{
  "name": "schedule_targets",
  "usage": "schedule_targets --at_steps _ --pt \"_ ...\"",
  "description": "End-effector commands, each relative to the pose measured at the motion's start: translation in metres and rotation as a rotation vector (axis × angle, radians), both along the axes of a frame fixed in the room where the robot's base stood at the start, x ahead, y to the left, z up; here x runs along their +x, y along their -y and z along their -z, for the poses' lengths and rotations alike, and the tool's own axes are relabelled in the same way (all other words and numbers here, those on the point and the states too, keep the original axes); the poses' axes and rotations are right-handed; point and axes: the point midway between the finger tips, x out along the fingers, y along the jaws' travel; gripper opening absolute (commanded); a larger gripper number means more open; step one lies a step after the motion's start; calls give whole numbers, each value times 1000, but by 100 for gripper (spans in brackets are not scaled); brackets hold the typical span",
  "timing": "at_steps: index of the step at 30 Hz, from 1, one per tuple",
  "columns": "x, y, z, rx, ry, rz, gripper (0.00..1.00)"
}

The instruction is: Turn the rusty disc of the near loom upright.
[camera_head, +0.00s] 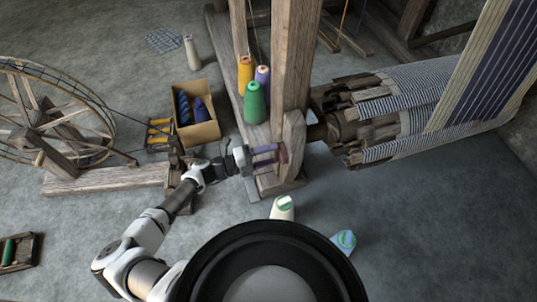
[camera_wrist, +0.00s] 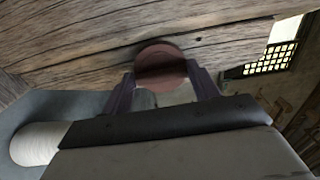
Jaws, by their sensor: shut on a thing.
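The rusty disc (camera_wrist: 160,62) is a round reddish-brown piece on the wooden post of the near loom (camera_head: 291,140). In the wrist view it sits between the two dark purple fingers of my gripper (camera_wrist: 164,80). A darker band crosses its middle; its exact turn is hard to read. In the head view my gripper (camera_head: 276,155) reaches the lower left side of the post, with its fingers shut on the disc. There the disc is small and mostly hidden by the fingers.
Yellow, lilac and green thread cones (camera_head: 255,103) stand on the loom base behind my gripper. A cardboard box (camera_head: 204,131) and a spinning wheel (camera_head: 50,120) are at left. The floor at right is clear.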

Motion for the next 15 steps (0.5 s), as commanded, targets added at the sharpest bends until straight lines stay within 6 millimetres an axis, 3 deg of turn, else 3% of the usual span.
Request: schedule_targets --at_steps 2,3,7,15 --pt "1 -1 0 -2 -3 -2 37" --pt "1 -1 0 -2 -3 -2 63" --pt "0 0 0 -2 -2 -2 80" --pt "0 0 0 -1 -1 0 82"
